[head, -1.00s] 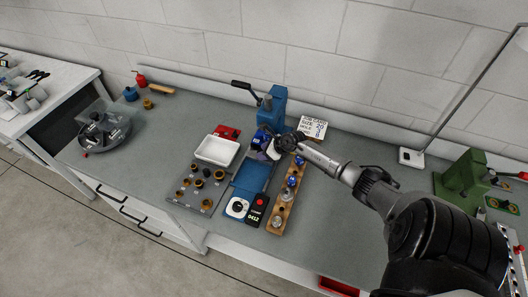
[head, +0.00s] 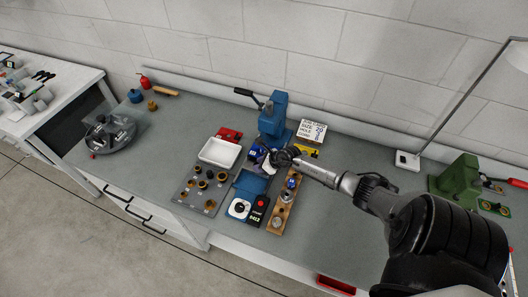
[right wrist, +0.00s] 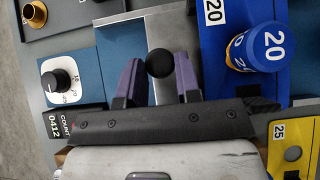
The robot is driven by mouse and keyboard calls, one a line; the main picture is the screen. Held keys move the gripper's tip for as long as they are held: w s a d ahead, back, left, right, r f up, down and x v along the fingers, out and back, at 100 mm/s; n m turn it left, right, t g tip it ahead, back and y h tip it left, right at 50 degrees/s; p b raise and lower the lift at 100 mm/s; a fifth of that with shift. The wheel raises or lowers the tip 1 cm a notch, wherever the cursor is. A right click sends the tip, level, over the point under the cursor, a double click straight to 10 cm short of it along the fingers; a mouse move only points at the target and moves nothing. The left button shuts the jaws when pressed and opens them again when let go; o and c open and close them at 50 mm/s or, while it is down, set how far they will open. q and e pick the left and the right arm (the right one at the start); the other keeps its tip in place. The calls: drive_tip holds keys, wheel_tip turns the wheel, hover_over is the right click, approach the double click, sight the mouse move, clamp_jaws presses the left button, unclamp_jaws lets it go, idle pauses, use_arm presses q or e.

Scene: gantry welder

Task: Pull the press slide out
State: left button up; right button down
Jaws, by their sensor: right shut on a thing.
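The blue press (head: 272,118) stands at the back of the bench, its black lever pointing left. My right gripper (right wrist: 159,72) is shut on the round black knob (right wrist: 160,63), which sits between its two purple fingers. The metal slide strip (right wrist: 162,28) shows beyond the knob in the right wrist view. In the head view my right gripper (head: 270,160) is in front of the press and hides the knob and most of the slide. My left gripper is not in view.
Beside the slide is a blue block with a "20" cap (right wrist: 265,47). A dial panel (head: 238,208) and counter box (head: 257,212) lie in front. A wooden rack (head: 284,205) is at right; a white tray (head: 219,152) and a grey plate with brass parts (head: 203,190) are at left.

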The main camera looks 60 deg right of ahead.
drive_tip(key=a+p, duration=0.1)
drive_tip(key=a, duration=0.1)
drive_tip(key=a+p, duration=0.2)
drive_tip(key=s+a+p, duration=0.1)
drive_tip(key=a+p, duration=0.1)
drive_tip(key=a, duration=0.1)
drive_tip(key=shift+r, duration=0.2)
drive_tip(key=shift+a+f+p, duration=0.1)
drive_tip(key=shift+a+p, duration=0.15)
drive_tip(key=shift+p, duration=0.1)
drive_tip(key=shift+a, duration=0.1)
drive_tip(key=c, duration=1.2)
unclamp_jaws()
drive_tip(key=shift+c, duration=0.2)
drive_tip(key=o, duration=0.4)
drive_tip(key=shift+a, duration=0.1)
drive_tip(key=shift+o, duration=0.2)
